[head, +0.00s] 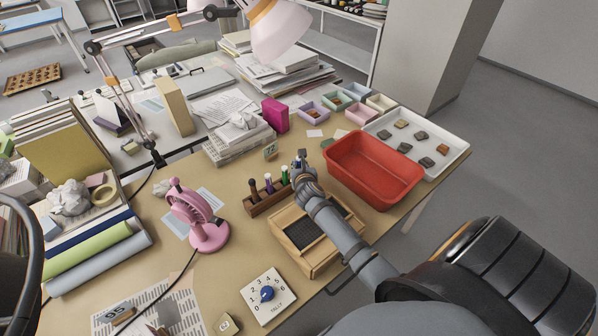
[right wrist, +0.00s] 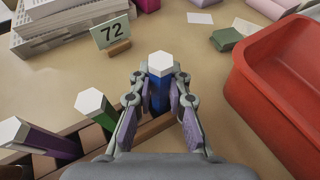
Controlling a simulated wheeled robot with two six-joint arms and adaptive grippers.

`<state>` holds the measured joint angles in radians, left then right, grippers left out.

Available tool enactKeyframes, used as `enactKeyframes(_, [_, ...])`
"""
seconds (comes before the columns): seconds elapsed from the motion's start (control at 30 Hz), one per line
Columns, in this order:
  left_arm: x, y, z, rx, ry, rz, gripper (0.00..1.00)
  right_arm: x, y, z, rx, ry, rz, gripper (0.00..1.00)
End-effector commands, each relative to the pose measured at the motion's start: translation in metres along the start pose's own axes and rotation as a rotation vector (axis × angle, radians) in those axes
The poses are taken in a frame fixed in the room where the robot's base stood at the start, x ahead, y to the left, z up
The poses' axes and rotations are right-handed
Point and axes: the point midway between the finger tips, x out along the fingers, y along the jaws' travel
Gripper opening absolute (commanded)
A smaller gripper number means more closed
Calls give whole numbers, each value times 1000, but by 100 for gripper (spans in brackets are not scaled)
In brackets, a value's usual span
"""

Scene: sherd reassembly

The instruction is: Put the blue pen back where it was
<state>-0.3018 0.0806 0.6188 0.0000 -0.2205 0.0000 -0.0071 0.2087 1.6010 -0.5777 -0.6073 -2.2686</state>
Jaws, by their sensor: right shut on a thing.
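The blue pen (right wrist: 158,88) has a white hexagonal top and stands upright between the fingers of my right gripper (right wrist: 160,98). The gripper is shut on it; in the head view the gripper (head: 301,166) is at the right end of the wooden pen rack (head: 270,205). A green pen (right wrist: 97,108) and a purple pen (right wrist: 38,138) stand in the rack to the left; a dark brown one (head: 254,190) shows in the head view. The blue pen's lower end is hidden, so I cannot tell whether it is in a slot. My left gripper is not in view.
A red tub (head: 372,170) stands close right of the gripper. A number 72 card (right wrist: 110,33) stands behind it. A wooden box with a dark mesh (head: 316,240) lies in front of the rack, under my right arm. A pink fan (head: 199,215) stands to the left.

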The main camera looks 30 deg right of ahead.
Motion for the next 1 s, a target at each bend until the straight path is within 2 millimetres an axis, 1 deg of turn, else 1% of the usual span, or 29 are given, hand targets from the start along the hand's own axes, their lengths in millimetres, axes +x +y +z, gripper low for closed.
enactKeyframes(0.17, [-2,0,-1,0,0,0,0,-1,0,3,1,-3,1,0])
enactKeyframes(0.2, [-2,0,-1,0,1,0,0,-1,0,3,1,-3,1,22])
enactKeyframes(0.33, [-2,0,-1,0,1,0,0,-1,0,3,1,-2,1,39])
enactKeyframes(0.6, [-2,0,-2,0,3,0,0,-1,0,2,1,-2,1,39])
enactKeyframes(0.67, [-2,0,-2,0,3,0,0,-4,0,2,1,-2,1,39])
enactKeyframes(0.77, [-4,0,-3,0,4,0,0,-17,1,2,1,-2,3,39])
enactKeyframes(1.0, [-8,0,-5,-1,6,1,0,-76,1,1,2,-1,3,39])
